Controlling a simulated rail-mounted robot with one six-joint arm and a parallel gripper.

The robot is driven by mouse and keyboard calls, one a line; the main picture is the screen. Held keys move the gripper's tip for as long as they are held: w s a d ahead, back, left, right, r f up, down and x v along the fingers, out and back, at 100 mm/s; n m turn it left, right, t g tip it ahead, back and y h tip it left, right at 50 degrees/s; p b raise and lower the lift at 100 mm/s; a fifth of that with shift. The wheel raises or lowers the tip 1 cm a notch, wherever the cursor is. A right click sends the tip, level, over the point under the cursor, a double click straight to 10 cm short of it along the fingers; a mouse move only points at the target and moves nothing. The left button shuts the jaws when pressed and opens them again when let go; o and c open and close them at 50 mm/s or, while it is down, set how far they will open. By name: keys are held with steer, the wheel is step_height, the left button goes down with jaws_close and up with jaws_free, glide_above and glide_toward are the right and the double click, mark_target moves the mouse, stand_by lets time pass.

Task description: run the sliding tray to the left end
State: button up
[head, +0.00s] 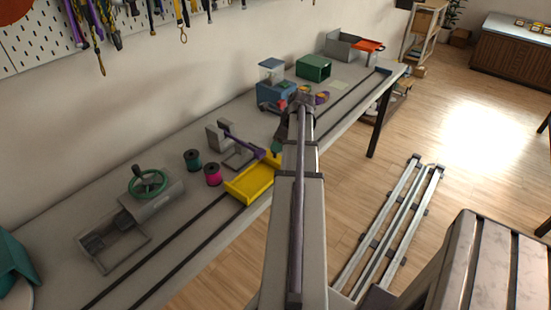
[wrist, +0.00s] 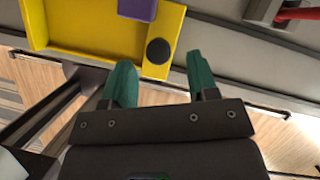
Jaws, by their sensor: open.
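The sliding tray is a shallow yellow tray (head: 250,183) on two dark rails (head: 190,238) along the bench, near its middle. In the wrist view the yellow tray (wrist: 80,42) fills the upper left, and a dark round knob (wrist: 159,51) shows at its right end. My gripper (wrist: 160,62) has two teal fingers spread apart, with the knob just beyond and between their tips. I cannot tell whether they touch it. In the head view my gripper (head: 277,146) is at the tray's right end, partly hidden by my arm.
A grey stand with a purple bar (head: 243,144) reaches over the tray's back edge. Teal and pink spools (head: 213,174) and a grey box with a green handwheel (head: 148,184) stand behind the rails. A blue machine (head: 272,88) stands farther right. The rails left of the tray are clear.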

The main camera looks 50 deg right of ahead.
steer(key=b+x, duration=0.1)
steer(key=x, duration=0.2)
steer(key=shift+a+f, duration=0.1)
jaws_close()
stand_by(0.4)
